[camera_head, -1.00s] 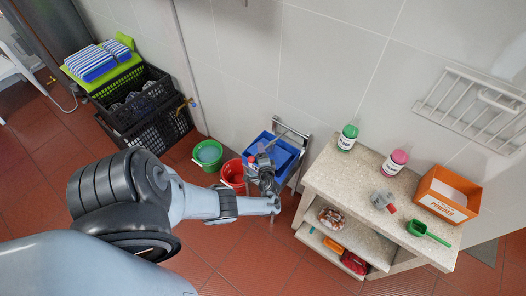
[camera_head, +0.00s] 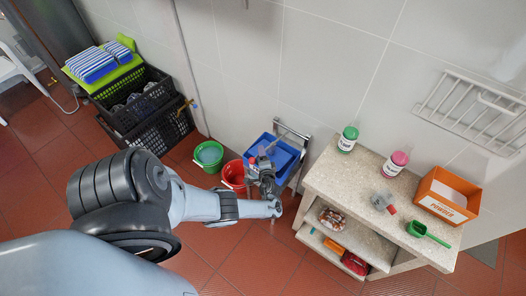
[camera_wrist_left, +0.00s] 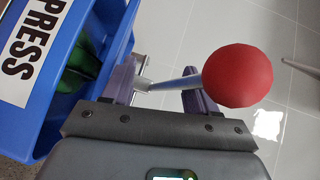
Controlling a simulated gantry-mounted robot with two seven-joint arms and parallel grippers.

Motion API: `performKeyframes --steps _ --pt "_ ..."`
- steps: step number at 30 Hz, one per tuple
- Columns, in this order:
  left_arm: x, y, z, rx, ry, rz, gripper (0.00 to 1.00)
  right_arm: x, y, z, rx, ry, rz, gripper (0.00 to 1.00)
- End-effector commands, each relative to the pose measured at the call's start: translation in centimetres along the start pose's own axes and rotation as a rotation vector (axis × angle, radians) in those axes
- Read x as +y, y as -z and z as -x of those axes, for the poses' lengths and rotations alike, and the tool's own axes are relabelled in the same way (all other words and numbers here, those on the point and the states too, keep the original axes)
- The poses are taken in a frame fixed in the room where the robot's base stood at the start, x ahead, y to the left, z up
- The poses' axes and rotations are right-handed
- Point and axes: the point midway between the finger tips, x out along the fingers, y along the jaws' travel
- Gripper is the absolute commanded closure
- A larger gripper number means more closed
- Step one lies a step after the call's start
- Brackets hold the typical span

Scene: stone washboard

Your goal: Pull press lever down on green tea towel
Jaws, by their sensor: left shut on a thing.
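The blue press (camera_head: 287,154) stands against the wall in the head view. Its blue side and "PRESS" label (camera_wrist_left: 32,42) show in the left wrist view. The press lever is a grey metal rod (camera_wrist_left: 170,83) with a red ball knob (camera_wrist_left: 238,76). My left gripper (camera_head: 262,172) is at the press; in the left wrist view its dark fingers (camera_wrist_left: 162,88) are shut on the lever, with the knob outside them to the right. Dark green cloth (camera_wrist_left: 78,66), the tea towel, lies inside the press, partly cut off by its wall. My right gripper is out of view.
A red bucket (camera_head: 233,174) and a green bucket (camera_head: 208,154) stand left of the press. A stone-topped counter (camera_head: 350,187) with bottles and an orange powder box (camera_head: 447,197) is at right. Black crates (camera_head: 150,124) stand at left. The tiled floor in front is open.

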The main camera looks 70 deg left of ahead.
Motion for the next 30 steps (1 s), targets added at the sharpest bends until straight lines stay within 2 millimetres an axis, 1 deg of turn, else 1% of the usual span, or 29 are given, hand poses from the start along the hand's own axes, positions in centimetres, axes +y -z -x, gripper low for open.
performKeyframes --steps 1,21,30 --pt "0.9 -0.6 1.0 -0.005 -0.024 -0.012 0.64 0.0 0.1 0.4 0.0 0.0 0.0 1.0" --pt "0.1 -0.2 5.7 -0.002 -0.023 -0.011 0.64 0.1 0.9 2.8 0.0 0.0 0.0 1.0" --pt "-0.7 0.2 7.5 -0.001 -0.014 -0.006 0.64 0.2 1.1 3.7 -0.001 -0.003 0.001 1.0"
